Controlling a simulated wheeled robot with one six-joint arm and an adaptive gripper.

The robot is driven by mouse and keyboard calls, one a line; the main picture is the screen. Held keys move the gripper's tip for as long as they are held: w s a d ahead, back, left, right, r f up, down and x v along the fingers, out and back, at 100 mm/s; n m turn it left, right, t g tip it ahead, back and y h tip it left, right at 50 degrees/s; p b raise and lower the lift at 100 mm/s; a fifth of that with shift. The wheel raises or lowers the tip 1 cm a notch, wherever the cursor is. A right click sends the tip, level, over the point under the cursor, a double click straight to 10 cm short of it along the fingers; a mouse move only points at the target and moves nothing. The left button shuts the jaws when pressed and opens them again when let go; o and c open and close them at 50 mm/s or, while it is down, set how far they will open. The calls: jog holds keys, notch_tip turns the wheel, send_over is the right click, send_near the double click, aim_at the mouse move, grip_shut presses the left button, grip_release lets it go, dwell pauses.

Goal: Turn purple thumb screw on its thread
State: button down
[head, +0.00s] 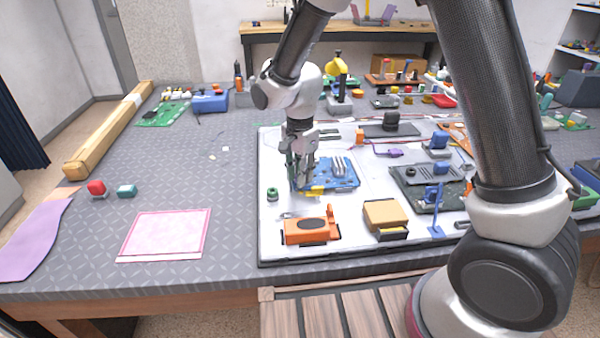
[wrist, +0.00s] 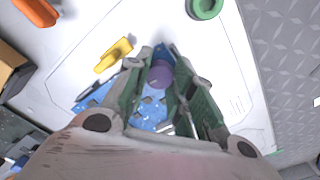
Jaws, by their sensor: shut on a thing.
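The purple thumb screw (wrist: 160,74) shows in the wrist view between the fingertips of my gripper (wrist: 164,70). It sits over the blue board (wrist: 150,110). My gripper is shut on it, with one green finger on each side. In the head view my gripper (head: 300,184) points down at the left end of the blue board (head: 340,174), and the screw is hidden behind the fingers. I cannot tell how far the screw is in its thread.
A yellow part (head: 313,190) lies at the board's near edge. A green ring (head: 272,194) stands to the left on the white panel (head: 350,243). An orange block (head: 305,231) and a tan box (head: 385,215) stand nearer. The grey table left of the panel has free room.

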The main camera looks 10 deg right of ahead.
jog(key=m, duration=0.4)
jog(key=shift+m, duration=0.3)
jog(key=m, duration=0.3)
jog(key=shift+m, duration=0.4)
jog(key=m, duration=0.4)
jog(key=shift+m, duration=2)
jog(key=c, duration=1.2)
grip_release()
jog(key=shift+o, duration=0.2)
